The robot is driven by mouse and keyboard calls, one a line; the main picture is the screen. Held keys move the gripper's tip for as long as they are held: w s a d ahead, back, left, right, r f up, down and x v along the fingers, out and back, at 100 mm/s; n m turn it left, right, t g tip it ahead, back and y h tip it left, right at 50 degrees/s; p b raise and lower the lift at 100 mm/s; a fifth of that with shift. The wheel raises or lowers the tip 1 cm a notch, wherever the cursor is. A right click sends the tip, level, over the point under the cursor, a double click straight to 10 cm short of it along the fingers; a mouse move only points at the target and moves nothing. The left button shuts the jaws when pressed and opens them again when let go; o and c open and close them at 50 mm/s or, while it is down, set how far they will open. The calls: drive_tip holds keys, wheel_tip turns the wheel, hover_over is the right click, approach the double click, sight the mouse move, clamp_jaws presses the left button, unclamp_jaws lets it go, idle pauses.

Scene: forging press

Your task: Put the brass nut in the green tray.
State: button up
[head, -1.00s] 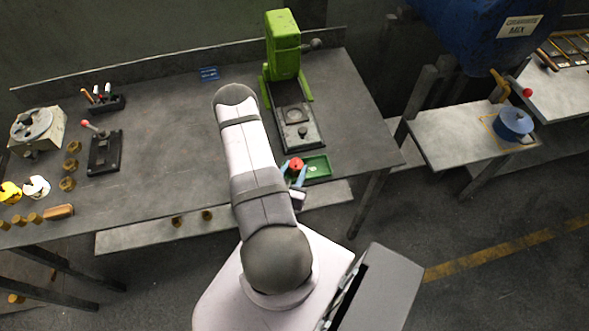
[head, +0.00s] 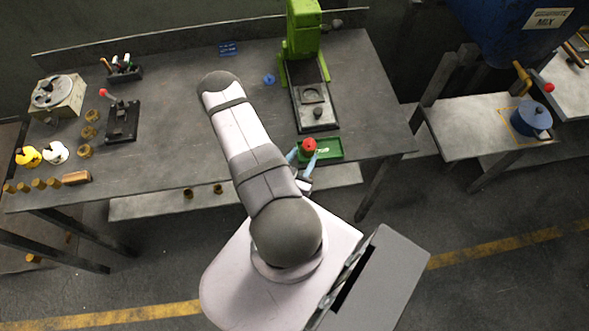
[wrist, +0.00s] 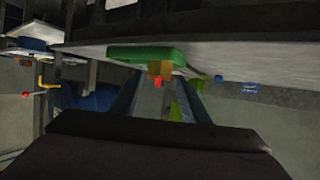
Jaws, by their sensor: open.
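The green tray (head: 334,155) sits near the front edge of the bench, below the green press. A red-topped piece (head: 309,145) is at its left end. In the wrist view, which looks upside down, a brass-coloured piece (wrist: 160,68) adjoins a red part (wrist: 158,84) beside the green tray (wrist: 130,54). I cannot tell whether this brass piece is the nut or whether it rests on the tray floor. My gripper (head: 303,157) is open, its blue fingers apart just in front of the red top. Several brass ring-like pieces (head: 89,131) lie on the left of the bench.
The green press (head: 302,30) stands behind the tray. A black lever device (head: 122,120), a wooden block (head: 77,177) and a small blue piece (head: 269,79) are on the bench. The bench middle is mostly clear. A blue pot (head: 531,119) stands on the right table.

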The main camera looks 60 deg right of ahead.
drive_tip(key=p+v, duration=0.2)
drive_tip(key=v, duration=0.5)
idle(0.4)
drive_tip(key=shift+s+a+r, duration=0.1)
drive_tip(key=w+a+n+y, duration=0.5)
drive_tip(key=w+a+y, duration=0.6)
drive_tip(key=w+a, duration=0.6)
drive_tip(key=s+a+r+n+g+y, duration=0.1)
drive_tip(key=s+a+r+n+y, duration=0.2)
drive_tip(key=a+r, duration=0.5)
drive_tip(key=s+d+r+n+g, duration=0.1)
drive_tip(key=s+r+n, duration=0.2)
drive_tip(key=r, duration=0.2)
drive_tip(key=s+d+r+n+g+h, duration=0.1)
drive_tip(key=s+d+r+n, duration=0.1)
drive_tip(key=r+n, duration=0.2)
drive_tip(key=shift+s+d+r, duration=0.2)
drive_tip(key=shift+s+r, duration=0.2)
drive_tip(key=shift+r, duration=0.3)
